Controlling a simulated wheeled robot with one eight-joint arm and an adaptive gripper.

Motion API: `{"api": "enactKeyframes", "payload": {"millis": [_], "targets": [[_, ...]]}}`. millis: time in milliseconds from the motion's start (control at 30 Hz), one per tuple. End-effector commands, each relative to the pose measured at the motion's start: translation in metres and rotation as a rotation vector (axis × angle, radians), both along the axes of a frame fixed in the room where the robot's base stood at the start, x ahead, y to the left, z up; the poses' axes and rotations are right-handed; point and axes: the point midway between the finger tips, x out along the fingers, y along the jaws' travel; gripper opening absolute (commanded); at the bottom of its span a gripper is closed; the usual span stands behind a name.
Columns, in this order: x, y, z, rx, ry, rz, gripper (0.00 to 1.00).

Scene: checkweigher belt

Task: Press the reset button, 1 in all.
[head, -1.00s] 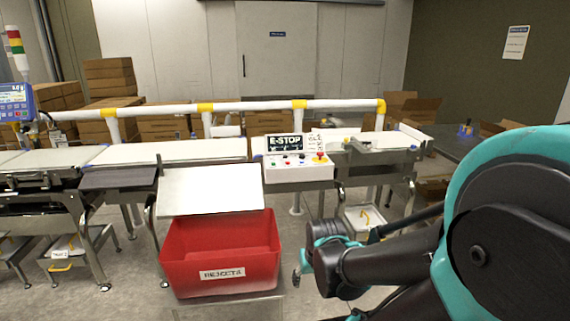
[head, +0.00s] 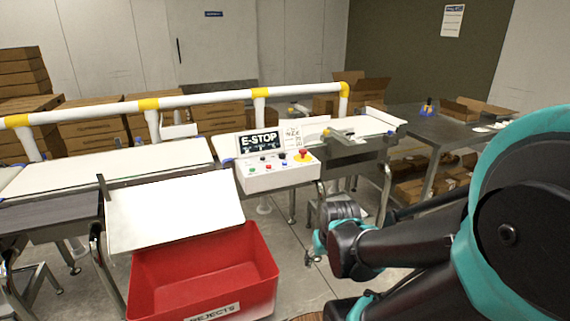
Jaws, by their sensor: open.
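The control box (head: 277,178) is white and stands at the belt's near edge under an E-STOP sign (head: 259,142). Its front has small green, red and blue buttons, with dark knobs above them. A red mushroom knob (head: 303,154) on yellow sits at its right end. The button labels are too small to read, so I cannot tell which is the reset button. My gripper (head: 309,257) is low in front of the box, below and right of it, apart from it. It is open and empty; its fingers are small and partly hidden by my arm.
A red rejects bin (head: 205,275) stands at the lower left under a white sloped plate (head: 172,213). A white guard rail (head: 205,98) with yellow joints runs behind the belt (head: 135,172). A grey table (head: 450,130) stands at the right. Floor shows between bin and arm.

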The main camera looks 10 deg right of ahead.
Motion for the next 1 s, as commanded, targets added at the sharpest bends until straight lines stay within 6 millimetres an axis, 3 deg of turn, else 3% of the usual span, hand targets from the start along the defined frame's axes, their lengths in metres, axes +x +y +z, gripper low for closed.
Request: {"api": "enactKeyframes", "payload": {"millis": [100,533,1000], "targets": [[0.0000,0.0000,0.0000,0.000,0.000,0.000,0.54],[0.0001,0.0000,0.0000,0.000,0.000,0.000,0.01],[0.0002,0.0000,0.0001,0.000,0.000,0.000,0.00]]}}
